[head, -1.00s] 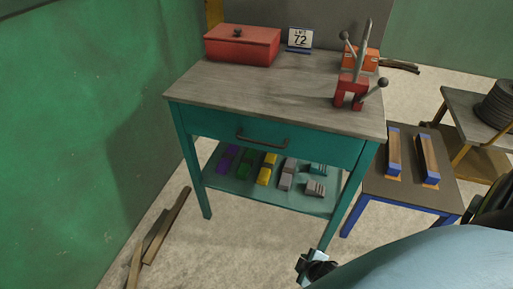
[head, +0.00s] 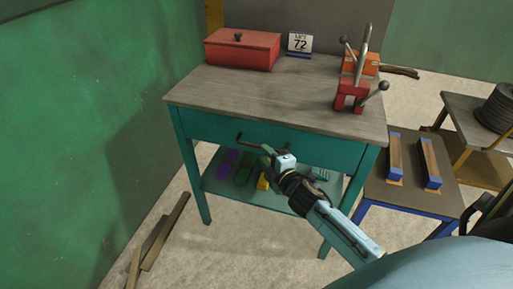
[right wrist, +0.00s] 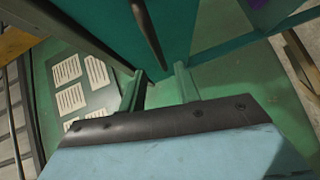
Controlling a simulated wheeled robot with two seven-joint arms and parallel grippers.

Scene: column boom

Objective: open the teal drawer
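The teal drawer (head: 212,127) sits shut under the worktop of a teal table. Its dark bar handle (head: 246,142) shows at its left end in the head view; my right gripper hides the rest. My right gripper (head: 267,152) is at the right part of the handle, in front of the drawer face. In the right wrist view its two green fingers (right wrist: 160,86) stand apart with nothing between them. The handle (right wrist: 148,35) runs just beyond the fingertips, roughly in line with the gap. I cannot tell whether they touch. My left gripper is not in view.
On the worktop (head: 270,95) stand a red box (head: 242,50), a number sign (head: 299,43) and a red clamp-like tool (head: 352,93). Coloured blocks lie on the lower shelf (head: 215,186). A low blue-legged table (head: 410,199) stands at right. Planks (head: 165,233) lie on the floor at left.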

